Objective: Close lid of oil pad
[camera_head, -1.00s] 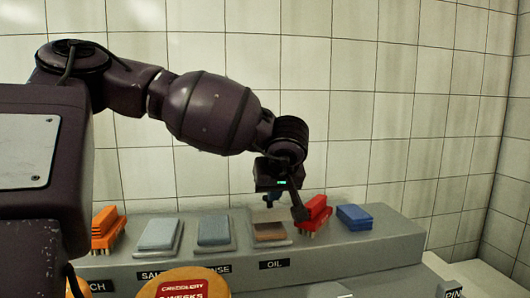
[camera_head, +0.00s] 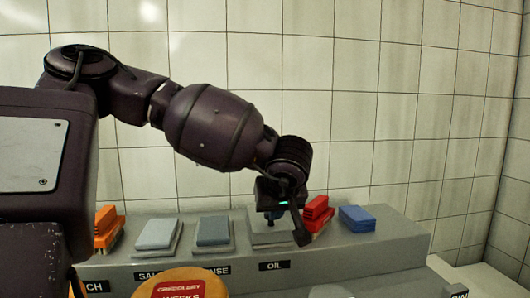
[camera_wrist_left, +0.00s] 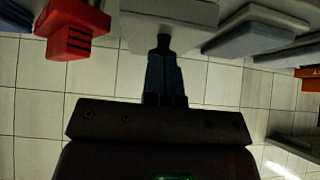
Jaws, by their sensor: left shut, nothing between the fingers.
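The oil pad (camera_head: 258,238) sits on the grey shelf above the OIL label (camera_head: 274,266). Its visible top is plain grey, with no brown surface showing; part of it is hidden behind my left gripper. My left gripper (camera_head: 270,215) is shut and empty, right at the pad. In the left wrist view the gripper's closed fingertips (camera_wrist_left: 163,42) reach the near edge of the pale grey pad (camera_wrist_left: 170,14); whether they touch it, I cannot tell. My right gripper is not in view.
A red brush (camera_head: 316,212) stands close to the right of the gripper, with a blue block (camera_head: 356,218) beyond. Grey-blue pads (camera_head: 212,232) and an orange brush (camera_head: 106,226) are to the left. A cheese wheel (camera_head: 180,283) is in front, and a tiled wall behind.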

